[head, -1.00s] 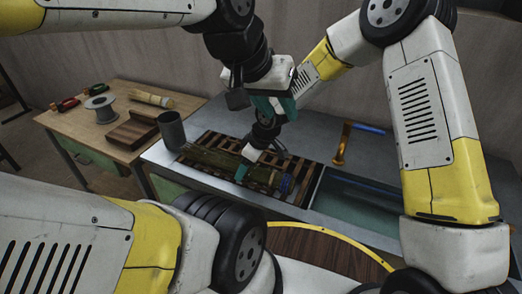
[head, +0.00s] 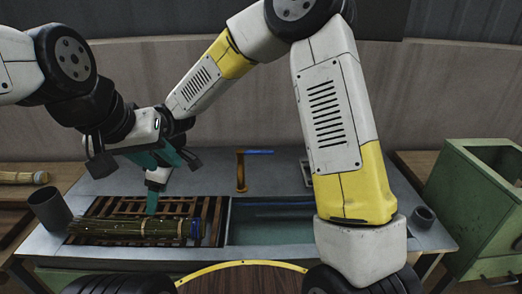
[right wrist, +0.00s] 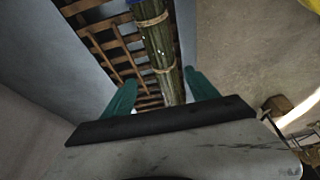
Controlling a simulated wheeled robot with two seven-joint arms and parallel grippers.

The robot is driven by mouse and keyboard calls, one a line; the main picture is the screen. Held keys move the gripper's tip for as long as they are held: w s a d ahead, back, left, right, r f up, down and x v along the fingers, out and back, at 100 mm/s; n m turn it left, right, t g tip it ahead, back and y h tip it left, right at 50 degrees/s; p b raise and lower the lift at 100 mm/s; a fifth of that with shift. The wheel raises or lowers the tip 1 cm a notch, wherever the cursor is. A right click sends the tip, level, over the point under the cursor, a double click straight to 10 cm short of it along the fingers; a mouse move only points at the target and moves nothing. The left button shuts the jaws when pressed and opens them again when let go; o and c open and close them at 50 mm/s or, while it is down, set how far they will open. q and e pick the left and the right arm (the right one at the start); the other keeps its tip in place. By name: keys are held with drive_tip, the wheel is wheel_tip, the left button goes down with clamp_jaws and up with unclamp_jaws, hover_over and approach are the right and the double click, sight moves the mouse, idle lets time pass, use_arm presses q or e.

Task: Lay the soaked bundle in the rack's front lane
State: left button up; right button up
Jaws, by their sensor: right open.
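The soaked bundle (head: 128,228) is a dark green bunch of stalks with a blue end at the right. It lies lengthwise along the front part of the slatted wooden rack (head: 208,205). My right gripper (head: 152,204) points down just above the bundle's middle. In the right wrist view, the open fingers of my right gripper (right wrist: 160,95) are on either side of the bundle (right wrist: 156,40), apart from it, and twine bands show on it. My left gripper (head: 165,154) hangs higher, above and behind the rack, away from the bundle; its finger gap is unclear.
A water-filled basin (head: 270,232) is right of the rack. A grey cup (head: 50,208) stands at the rack's left. A green cabinet (head: 470,215) is at the right. My right arm crosses above the basin.

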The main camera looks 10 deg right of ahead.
drive_tip(key=d+r+m+t+h, duration=0.1)
drive_tip(key=d+r+m+t, duration=0.15)
drive_tip(key=d+r, duration=0.55)
drive_tip(key=d+r+m+t+h, duration=0.1)
drive_tip(key=d+r+m, duration=0.35)
drive_tip(key=d, duration=0.75)
drive_tip(key=s+d+r+m+t, duration=0.1)
drive_tip(key=s+d+r+m, duration=0.2)
drive_tip(key=s+d, duration=0.3)
drive_tip(key=s+d+r+m+t, duration=0.1)
drive_tip(key=s+d+r+m, duration=0.2)
drive_tip(key=d, duration=0.7)
drive_tip(key=s+m, duration=0.2)
drive_tip(key=m, duration=0.1)
drive_tip(key=shift+s+d+r, duration=0.2)
drive_tip(key=shift+s+r, duration=0.15)
drive_tip(key=shift+s, duration=0.05)
